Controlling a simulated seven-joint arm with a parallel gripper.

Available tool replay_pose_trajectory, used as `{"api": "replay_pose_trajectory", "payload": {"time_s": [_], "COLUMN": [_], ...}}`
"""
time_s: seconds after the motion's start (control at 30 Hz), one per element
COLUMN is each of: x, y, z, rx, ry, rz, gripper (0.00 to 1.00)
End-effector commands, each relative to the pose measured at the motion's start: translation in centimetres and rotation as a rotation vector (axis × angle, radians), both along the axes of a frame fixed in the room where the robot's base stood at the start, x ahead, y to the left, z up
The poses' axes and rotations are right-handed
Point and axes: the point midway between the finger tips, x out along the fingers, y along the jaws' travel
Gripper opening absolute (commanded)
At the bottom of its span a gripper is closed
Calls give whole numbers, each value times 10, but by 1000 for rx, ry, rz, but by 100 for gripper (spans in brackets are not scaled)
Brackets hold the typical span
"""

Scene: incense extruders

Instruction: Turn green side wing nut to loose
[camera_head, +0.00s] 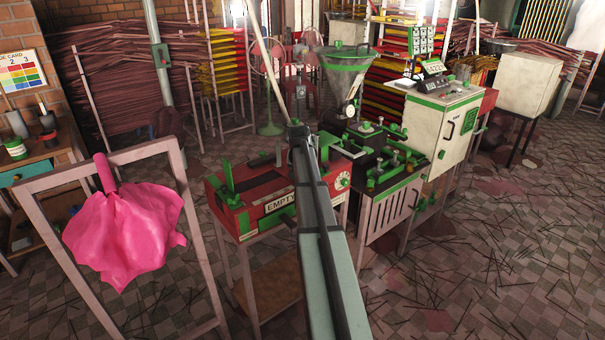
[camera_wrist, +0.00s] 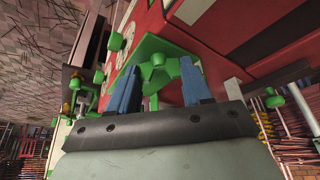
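In the wrist view, a green wing nut (camera_wrist: 158,60) sits on a green bracket on the side of a red machine. The two blue fingers of my gripper (camera_wrist: 160,72) stand apart on either side of it. The wings reach close to the inner faces of the fingers; I cannot tell whether they touch or are clamped. In the head view, my arm runs up the middle to the extruder bench, hiding part of it. The fingers and the wing nut cannot be made out there.
A red unit marked EMPTY (camera_head: 279,203) stands left of my arm. A steel hopper (camera_head: 345,75) and a white control cabinet (camera_head: 452,130) stand behind and right. A pink cloth (camera_head: 125,235) hangs on a frame at left. The floor at right is open, strewn with sticks.

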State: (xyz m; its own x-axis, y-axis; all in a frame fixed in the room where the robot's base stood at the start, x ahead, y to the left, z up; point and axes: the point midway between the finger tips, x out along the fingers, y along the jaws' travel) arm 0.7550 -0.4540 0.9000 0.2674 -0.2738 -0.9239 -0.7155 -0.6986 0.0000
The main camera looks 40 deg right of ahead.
Motion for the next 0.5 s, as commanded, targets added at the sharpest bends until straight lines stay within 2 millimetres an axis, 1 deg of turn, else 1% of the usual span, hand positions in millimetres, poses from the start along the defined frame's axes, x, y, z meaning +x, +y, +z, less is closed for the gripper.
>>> {"api": "replay_pose_trajectory", "payload": {"time_s": [0.03, 0.17, 0.2, 0.37, 0.5], "x": [0, 0, 0, 0, -1], "y": [0, 0, 0, 0, -1], "z": [0, 0, 0, 0, 0], "rx": [0, 0, 0, 1, 2], "ry": [0, 0, 0, 0, 1], "rz": [0, 0, 0, 36, 128], "gripper": [33, 20, 18, 18, 18]}}
